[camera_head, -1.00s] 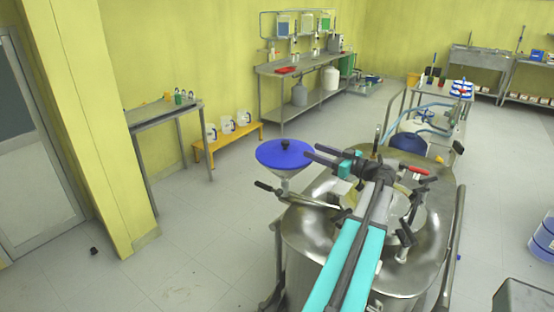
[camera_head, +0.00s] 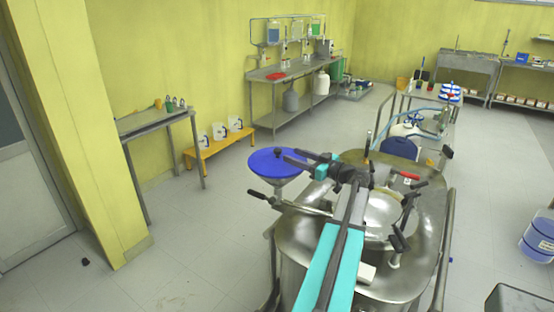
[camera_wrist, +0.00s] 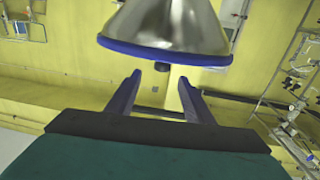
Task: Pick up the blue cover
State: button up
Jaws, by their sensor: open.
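The blue cover (camera_head: 274,164) is a round lid on top of the metal funnel (camera_head: 279,184), left of the steel reactor in the head view. In the wrist view the scene looks inverted; the cover shows as a blue band (camera_wrist: 165,54) along the wide end of the funnel (camera_wrist: 165,25). A small dark knob (camera_wrist: 162,70) stands out from the cover. My gripper (camera_head: 287,157) is at the cover's right side in the head view. Its fingers (camera_wrist: 158,80) are open and empty, with the knob in line with the gap between them. Contact cannot be told.
The steel reactor (camera_head: 300,235) with clamps and a black lever (camera_head: 257,195) lies under my arm. A yellow bench (camera_head: 212,148) with white jugs and a metal table (camera_head: 150,122) stand behind to the left. Open floor (camera_head: 190,240) lies left of the reactor.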

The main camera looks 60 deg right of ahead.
aim_at(278, 149)
jog(key=shift+w+d+p, duration=0.1)
jog(key=shift+w+p, duration=0.3)
jog(key=shift+w, duration=1.2)
jog(key=shift+w, duration=0.1)
jog(key=shift+w+r+p, duration=0.15)
jog(key=shift+w+p, duration=1)
jog(key=shift+w+f+p, duration=0.2)
jog(key=shift+w+p, duration=0.45)
jog(key=shift+w, duration=0.7)
grip_shut()
jog(key=shift+r, duration=0.2)
